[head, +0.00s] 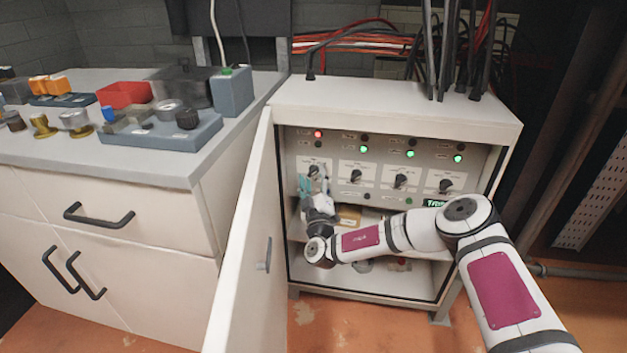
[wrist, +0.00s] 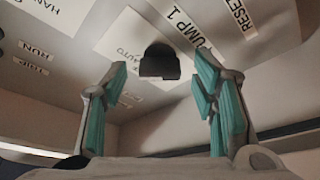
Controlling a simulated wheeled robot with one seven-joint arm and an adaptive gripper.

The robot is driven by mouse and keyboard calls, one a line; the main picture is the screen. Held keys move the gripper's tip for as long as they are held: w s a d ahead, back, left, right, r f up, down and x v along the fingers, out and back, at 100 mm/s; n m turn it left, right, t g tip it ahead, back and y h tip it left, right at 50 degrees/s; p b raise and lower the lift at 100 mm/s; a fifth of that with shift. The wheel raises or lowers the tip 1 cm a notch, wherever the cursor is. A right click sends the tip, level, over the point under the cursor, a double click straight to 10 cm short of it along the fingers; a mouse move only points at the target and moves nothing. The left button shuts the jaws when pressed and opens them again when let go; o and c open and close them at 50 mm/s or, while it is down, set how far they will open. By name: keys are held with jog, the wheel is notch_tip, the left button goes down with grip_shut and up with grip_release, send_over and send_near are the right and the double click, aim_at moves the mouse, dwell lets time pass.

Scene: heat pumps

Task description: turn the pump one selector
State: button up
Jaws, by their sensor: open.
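The pump one selector (wrist: 160,62) is a black knob on a white plate labelled "PUMP 1" in the wrist view. In the head view it is the leftmost of several knobs (head: 314,171) on the cabinet's panel. My gripper (wrist: 158,85) is open, with its two teal-padded fingers on either side of the selector in the wrist view. The fingers look apart from the knob; the exact depth is hard to tell. In the head view my gripper (head: 312,188) is just below and in front of the leftmost selector, partly covering its plate.
The cabinet door (head: 245,235) stands open on the left, close to my gripper. Other selectors (head: 401,181) sit to the right on the panel (head: 335,198). A red lamp (head: 318,134) is lit above the leftmost selector. A shelf (head: 405,275) with parts lies below.

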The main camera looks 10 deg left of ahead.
jog(key=shift+c, duration=0.3)
jog(key=c, duration=1.1)
jog(key=shift+n+p, duration=0.3)
jog(key=shift+p, duration=0.2)
jog(key=shift+d+r+n+g+p, duration=0.2)
jog(key=shift+n+g+p, duration=0.3)
jog(key=shift+p, duration=0.45)
jog(key=n+p, duration=0.2)
jog(key=n+g+y+p, duration=0.1)
jog(key=p, duration=0.1)
jog(key=shift+r+n+p, duration=0.2)
jog(key=shift+n+p, duration=0.2)
jog(key=n+g+p, duration=0.1)
jog(key=n+p, duration=0.3)
jog(key=p, duration=0.1)
jog(key=shift+f+g, duration=0.1)
jog(key=shift+g, duration=0.2)
